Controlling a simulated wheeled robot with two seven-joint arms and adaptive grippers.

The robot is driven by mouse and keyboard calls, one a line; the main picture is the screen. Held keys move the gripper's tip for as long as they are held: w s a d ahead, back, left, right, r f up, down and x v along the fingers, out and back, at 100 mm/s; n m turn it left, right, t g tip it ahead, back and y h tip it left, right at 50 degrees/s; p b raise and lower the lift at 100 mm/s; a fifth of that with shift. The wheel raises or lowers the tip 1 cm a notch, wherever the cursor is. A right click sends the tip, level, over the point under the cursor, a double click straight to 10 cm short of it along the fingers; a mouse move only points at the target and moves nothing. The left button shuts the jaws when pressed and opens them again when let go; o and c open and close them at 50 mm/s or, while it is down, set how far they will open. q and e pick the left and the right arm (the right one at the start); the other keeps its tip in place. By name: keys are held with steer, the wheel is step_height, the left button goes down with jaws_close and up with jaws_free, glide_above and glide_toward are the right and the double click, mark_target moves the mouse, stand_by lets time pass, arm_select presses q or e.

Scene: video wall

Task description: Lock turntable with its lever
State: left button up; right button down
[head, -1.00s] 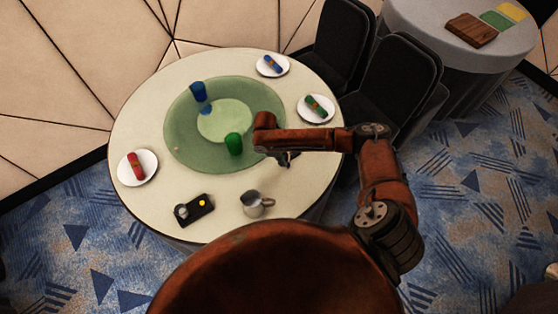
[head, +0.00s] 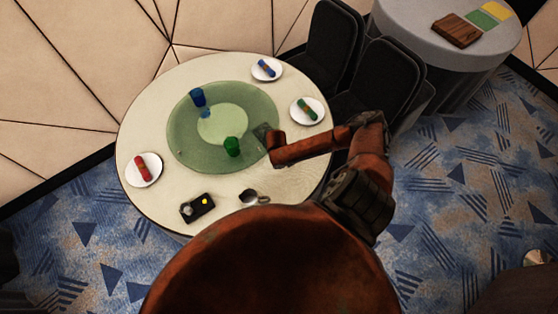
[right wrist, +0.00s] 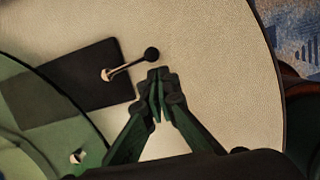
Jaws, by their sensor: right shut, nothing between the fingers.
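The green turntable (head: 183,145) lies on the round cream table and carries a blue cup (head: 197,97) and a green cup (head: 232,147). In the right wrist view its edge (right wrist: 60,125) shows at the lower left. There, a black plate (right wrist: 85,72) beside the turntable bears the lever (right wrist: 130,66), with a pale metal pivot and a black ball knob (right wrist: 152,54). My right gripper (right wrist: 158,78) is shut and empty, its tips close to the knob; contact cannot be told. In the head view my arm hides its fingers. My left gripper is not in view.
Plates with a red (head: 142,168), a blue (head: 266,69) and a green-red item (head: 307,110) stand around the rim. Dark chairs (head: 380,75) stand at the right.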

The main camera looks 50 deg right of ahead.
steer(key=shift+w+a, duration=0.1)
steer(key=shift+w, duration=0.2)
steer(key=shift+w+a, duration=0.2)
steer(key=shift+w, duration=0.15)
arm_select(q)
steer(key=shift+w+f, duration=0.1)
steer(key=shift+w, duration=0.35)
arm_select(e)
steer(key=shift+w, duration=0.3)
steer(key=shift+a, duration=0.1)
steer(key=shift+a, duration=0.25)
steer(key=a+p, duration=0.1)
steer(key=a, duration=0.1)
steer(key=a+r+p, duration=0.1)
steer(key=shift+a+r, duration=0.1)
steer(key=shift+a, duration=0.25)
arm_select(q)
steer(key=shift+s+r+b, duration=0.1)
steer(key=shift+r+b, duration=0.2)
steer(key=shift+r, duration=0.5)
arm_select(e)
steer(key=v, duration=0.8)
steer(key=shift+s+r, duration=0.25)
steer(key=shift+r, duration=0.15)
